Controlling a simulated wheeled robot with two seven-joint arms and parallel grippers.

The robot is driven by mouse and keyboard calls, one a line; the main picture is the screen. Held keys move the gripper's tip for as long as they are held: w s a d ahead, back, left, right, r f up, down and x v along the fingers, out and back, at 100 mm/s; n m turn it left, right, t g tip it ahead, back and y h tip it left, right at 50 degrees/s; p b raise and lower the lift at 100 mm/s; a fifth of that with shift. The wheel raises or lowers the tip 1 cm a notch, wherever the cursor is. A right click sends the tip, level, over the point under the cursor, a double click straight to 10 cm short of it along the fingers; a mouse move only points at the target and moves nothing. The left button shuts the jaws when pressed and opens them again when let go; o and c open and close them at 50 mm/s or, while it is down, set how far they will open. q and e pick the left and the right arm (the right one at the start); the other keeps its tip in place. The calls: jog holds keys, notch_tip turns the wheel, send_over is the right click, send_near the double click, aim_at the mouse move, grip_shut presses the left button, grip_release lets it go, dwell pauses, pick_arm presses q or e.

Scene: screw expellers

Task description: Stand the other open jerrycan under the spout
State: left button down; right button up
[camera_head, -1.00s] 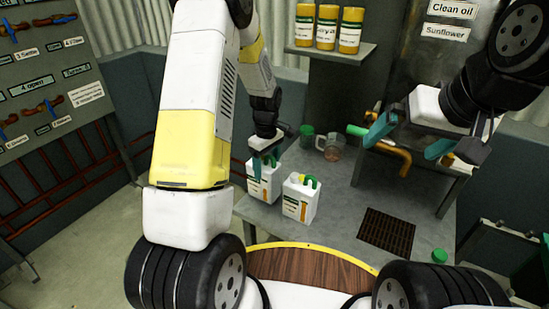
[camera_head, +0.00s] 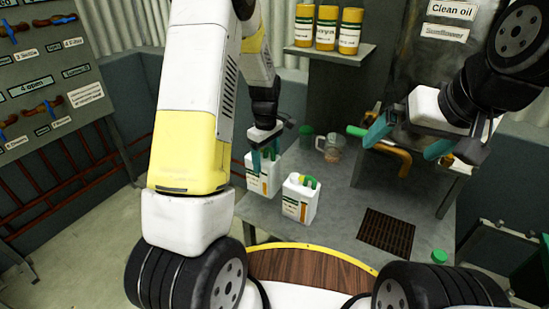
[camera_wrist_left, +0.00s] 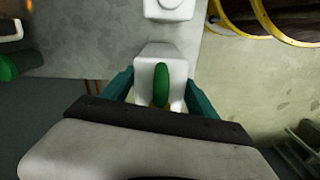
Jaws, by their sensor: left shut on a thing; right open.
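My left gripper (camera_head: 265,152) is shut on a white jerrycan (camera_head: 258,186) with a green and yellow label, at the table's left edge. The jerrycan is roughly upright and seems slightly raised; any gap beneath it is hard to tell. In the left wrist view, the fingers flank this jerrycan (camera_wrist_left: 146,76). A second white jerrycan (camera_head: 298,205) stands upright on the table just to the right. The brass-coloured spout pipe (camera_head: 398,157) with a green lever (camera_head: 356,131) is further right. My right gripper (camera_head: 406,143) is open and appears empty, in front of the spout area.
A dark grate (camera_head: 387,233) lies in the grey table (camera_head: 345,205) right of the jerrycans. A green cap (camera_head: 439,256) lies near the right edge. A clear jug (camera_head: 331,148) and green container (camera_head: 306,136) stand behind. Yellow bottles (camera_head: 326,28) stand on a shelf.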

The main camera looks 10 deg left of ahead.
pick_arm(q)
jog(key=shift+f, duration=2.3)
jog(key=shift+c, duration=1.1)
grip_release()
notch_tip(320, 180, up, 12)
jog(key=shift+f, duration=0.1)
jog(key=s+d+r+m+t+h, duration=0.1)
jog(key=s+r+m+t, duration=0.2)
jog(key=s+r+m, duration=0.3)
jog(key=s+r+m+t+h, duration=0.1)
jog(key=s+r+m+t, duration=0.2)
jog(key=s+r, duration=1)
jog(key=s+m, duration=0.3)
jog(key=s, duration=0.1)
jog(key=shift+s+d+m, duration=0.3)
jog(key=shift+s+d, duration=0.1)
